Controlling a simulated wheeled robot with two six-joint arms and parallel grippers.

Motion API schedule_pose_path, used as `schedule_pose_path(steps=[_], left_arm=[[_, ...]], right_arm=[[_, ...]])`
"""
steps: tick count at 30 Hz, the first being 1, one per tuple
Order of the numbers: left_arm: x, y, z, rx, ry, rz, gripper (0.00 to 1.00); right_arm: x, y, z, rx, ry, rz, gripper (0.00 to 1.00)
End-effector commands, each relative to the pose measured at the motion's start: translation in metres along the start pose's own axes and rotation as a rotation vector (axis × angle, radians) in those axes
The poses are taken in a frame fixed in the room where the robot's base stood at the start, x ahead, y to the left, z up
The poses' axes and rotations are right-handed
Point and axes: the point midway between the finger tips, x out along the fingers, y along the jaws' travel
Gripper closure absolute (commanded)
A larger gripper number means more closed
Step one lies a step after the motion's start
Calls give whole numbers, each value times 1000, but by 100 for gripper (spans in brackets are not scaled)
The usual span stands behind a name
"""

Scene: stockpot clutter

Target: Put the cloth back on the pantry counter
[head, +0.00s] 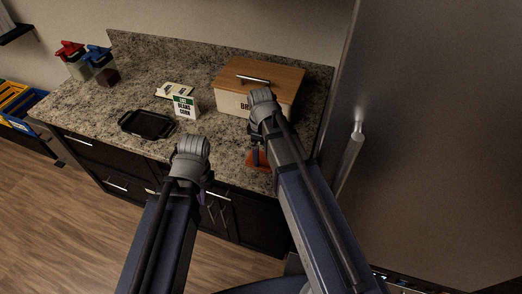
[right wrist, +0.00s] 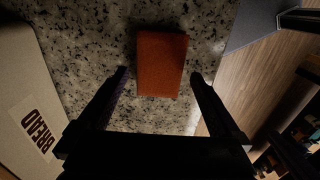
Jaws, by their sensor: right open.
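A folded rust-orange cloth (right wrist: 161,60) lies flat on the speckled granite counter (head: 220,150), near its front right edge. It also shows in the head view (head: 262,163), partly hidden by my right arm. My right gripper (right wrist: 159,76) is open and empty, its two fingertips to either side of the cloth's near part in the wrist view. I cannot tell how high above the cloth they are. My left gripper (head: 206,196) is in front of the counter's front edge, mostly hidden behind its own wrist; its jaws are unclear.
A bread box with a wooden lid (head: 262,76) stands behind my right gripper. A black tray (head: 147,124), a small sign (head: 185,106) and red- and blue-topped bottles (head: 75,62) are further left. A tall fridge (head: 430,130) bounds the right side.

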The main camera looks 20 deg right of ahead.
Motion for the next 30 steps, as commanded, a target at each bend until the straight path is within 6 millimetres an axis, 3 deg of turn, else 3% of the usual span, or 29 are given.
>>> schedule_pose_path(steps=[1, 3, 15, 24, 26, 30], left_arm=[[-16, -2, 1, 0, 0, 0, 100], [-27, -3, 2, 1, 0, 0, 100], [-80, -8, 5, -5, 0, 1, 100], [-84, -8, 5, -7, 0, 2, 100], [-84, -8, 5, -7, 0, 2, 100], [-84, -8, 5, -7, 0, 2, 100]], right_arm=[[-16, 0, 0, 0, 0, 0, 0], [-27, 0, 0, 0, 0, 0, 0], [-81, 0, 0, 0, 0, 0, 0], [-85, -3, 0, 7, -1, 0, 0], [-85, -11, -2, 27, -5, 0, 0], [-85, -50, -7, 154, -26, 6, 0]])
